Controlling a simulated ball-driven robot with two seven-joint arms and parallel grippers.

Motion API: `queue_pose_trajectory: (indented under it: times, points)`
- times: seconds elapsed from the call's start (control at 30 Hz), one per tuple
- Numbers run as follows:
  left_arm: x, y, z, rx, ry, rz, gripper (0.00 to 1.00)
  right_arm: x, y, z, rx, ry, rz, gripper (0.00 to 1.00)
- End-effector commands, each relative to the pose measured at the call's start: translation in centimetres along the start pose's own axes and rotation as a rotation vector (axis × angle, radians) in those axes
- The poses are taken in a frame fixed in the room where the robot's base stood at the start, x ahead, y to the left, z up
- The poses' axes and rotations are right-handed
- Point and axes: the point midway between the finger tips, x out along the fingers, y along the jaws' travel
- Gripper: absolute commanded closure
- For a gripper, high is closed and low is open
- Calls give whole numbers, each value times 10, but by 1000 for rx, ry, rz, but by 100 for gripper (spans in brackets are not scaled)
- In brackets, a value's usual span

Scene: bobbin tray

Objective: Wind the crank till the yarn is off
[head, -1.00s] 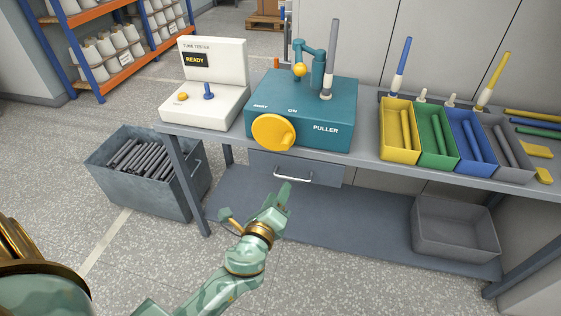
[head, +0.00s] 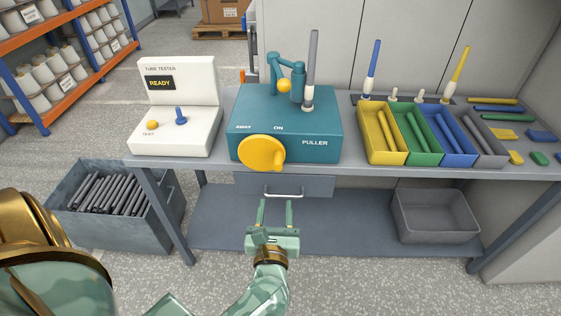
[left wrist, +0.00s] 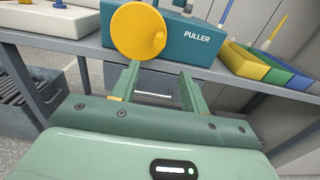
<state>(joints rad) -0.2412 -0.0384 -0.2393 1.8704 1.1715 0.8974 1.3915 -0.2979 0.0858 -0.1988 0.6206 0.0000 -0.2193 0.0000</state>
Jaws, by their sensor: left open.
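The teal puller box (head: 285,112) stands on the bench, marked "ON" and "PULLER". On its front is a round yellow crank (head: 262,153) with a raised grip; it also shows in the left wrist view (left wrist: 138,31). A grey tube (head: 313,62) stands upright on the puller, with a whitish band (head: 308,104), possibly yarn, near its foot. A teal arm with a yellow ball (head: 284,86) is beside the tube. My left gripper (head: 275,204) is open and empty, below and in front of the crank, apart from it. In the left wrist view its fingers (left wrist: 160,78) point toward the puller. My right gripper is not seen.
A white tube tester (head: 180,132) reading "READY" stands left of the puller. Yellow (head: 381,152), green, blue and grey bins line the right. The bench drawer (head: 290,186) is behind my gripper. A metal bin of dark tubes (head: 70,225) stands on the floor at left.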

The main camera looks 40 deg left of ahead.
Motion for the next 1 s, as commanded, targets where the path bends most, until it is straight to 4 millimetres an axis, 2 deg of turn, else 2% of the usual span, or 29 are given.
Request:
queue_pose_trajectory:
  times: [0.27,0.4,0.6,0.8,1.0]
  points:
    - [60,0,1,6,-6,0,55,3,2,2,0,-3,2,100]
    - [96,0,1,7,-5,-1,55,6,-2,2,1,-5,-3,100]
    - [136,0,0,9,-3,-2,55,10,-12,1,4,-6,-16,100]
    - [154,0,1,9,-3,-2,55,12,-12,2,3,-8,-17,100]
    - [156,0,1,9,-2,-3,55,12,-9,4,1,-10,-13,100]
